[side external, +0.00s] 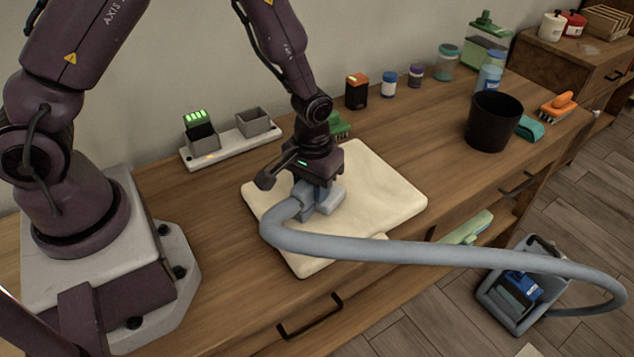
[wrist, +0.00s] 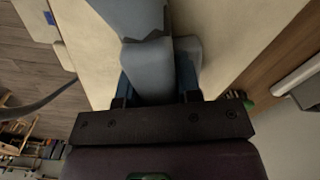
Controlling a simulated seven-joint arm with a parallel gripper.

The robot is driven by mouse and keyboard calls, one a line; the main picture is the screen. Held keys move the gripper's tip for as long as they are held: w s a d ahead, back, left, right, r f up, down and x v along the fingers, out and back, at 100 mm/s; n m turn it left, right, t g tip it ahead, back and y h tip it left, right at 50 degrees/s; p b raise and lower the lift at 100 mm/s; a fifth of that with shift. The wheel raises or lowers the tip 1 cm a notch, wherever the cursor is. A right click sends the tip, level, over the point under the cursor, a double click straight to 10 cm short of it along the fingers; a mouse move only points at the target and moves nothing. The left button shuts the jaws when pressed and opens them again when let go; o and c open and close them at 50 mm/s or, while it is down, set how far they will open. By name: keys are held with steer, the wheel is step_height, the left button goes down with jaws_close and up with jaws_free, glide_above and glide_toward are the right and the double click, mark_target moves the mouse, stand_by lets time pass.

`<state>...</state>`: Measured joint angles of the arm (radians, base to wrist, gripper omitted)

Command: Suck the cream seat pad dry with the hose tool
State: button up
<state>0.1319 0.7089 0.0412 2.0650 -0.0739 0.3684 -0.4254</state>
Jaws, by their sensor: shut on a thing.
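The cream seat pad (side external: 385,185) lies flat on the wooden worktop, and part of it also shows in the wrist view (wrist: 237,30). My gripper (side external: 312,185) is over the pad's middle-left part and is shut on the blue-grey hose tool (side external: 327,201). In the wrist view the tool (wrist: 150,75) sits between the two fingers (wrist: 158,92). Its head appears to rest on the pad, though exact contact is hard to tell. The grey hose (side external: 420,253) curves off the tool, crosses the pad's front edge and runs to the blue-grey machine (side external: 522,287) on the floor.
A charger tray (side external: 232,143) and a green brush (side external: 338,125) are behind the pad. An orange-topped black box (side external: 356,91) and several jars line the back.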

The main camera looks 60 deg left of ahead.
steer(key=shift+s, duration=1.1)
steer(key=shift+r, duration=4.15)
steer(key=shift+d+f, duration=0.15)
steer(key=shift+d, duration=0.8)
steer(key=shift+w, duration=0.1)
steer(key=shift+f, duration=0.4)
